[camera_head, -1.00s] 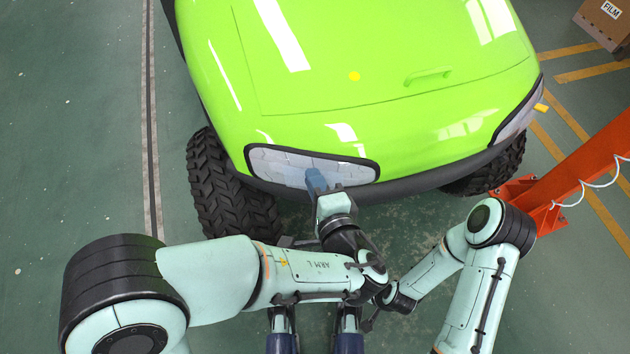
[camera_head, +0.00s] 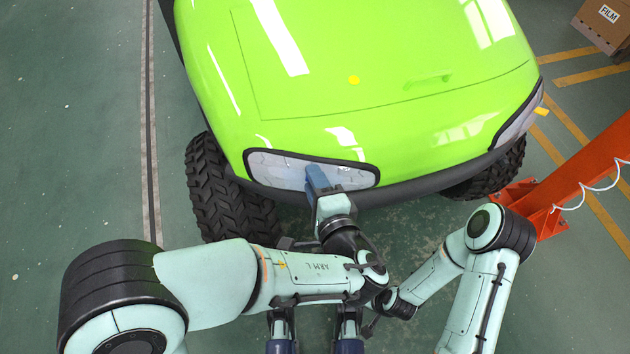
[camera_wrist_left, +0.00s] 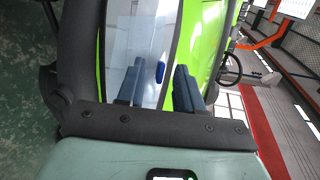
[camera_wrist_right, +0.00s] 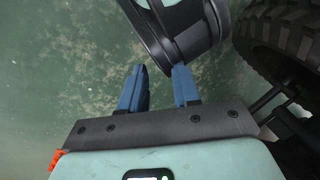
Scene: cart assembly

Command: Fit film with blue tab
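The green cart's left-hand headlight (camera_head: 280,168) has a pale glossy surface in a black rim. In the left wrist view a clear bluish film or lens surface (camera_wrist_left: 137,38) shows, with a small blue tab (camera_wrist_left: 160,73) near its edge. My left gripper (camera_head: 317,180) is at the headlight's lower edge. In the left wrist view its blue fingers (camera_wrist_left: 158,84) are apart, with the tab beyond the gap between them. I cannot tell whether they touch the surface. My right gripper (camera_wrist_right: 160,86) is open and empty, low over the floor; its fingers are hidden in the head view.
The cart's black front bumper (camera_head: 410,187) and tyre (camera_head: 222,185) lie close to my left arm. A tyre (camera_wrist_right: 285,40) also shows beside the right gripper. An orange post (camera_head: 590,160) stands at right. A box marked FILM (camera_head: 603,22) is at the back right.

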